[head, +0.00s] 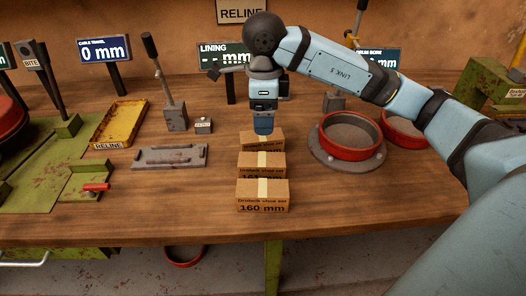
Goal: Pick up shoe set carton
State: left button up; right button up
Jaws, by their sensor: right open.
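Three brown cardboard shoe set cartons stand in a row on the wooden bench. The front carton (262,196) is marked 160 mm and has a pale tape strip over its top. The middle carton (262,165) stands just behind it, with its label partly covered. The back carton (261,142) is partly hidden by my right gripper (264,132). My right gripper points down over or just behind the back carton, holding nothing that I can see. Whether it touches that carton cannot be told. My left gripper is not in view.
Red brake drums (350,135) stand to the right, near my right arm. A yellow RELINE tray (119,124), a grey plate (169,157) and a lever (168,90) stand to the left. The bench front (340,215) is clear.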

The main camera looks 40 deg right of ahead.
aim_at(261, 195)
jog(key=z, duration=1.05)
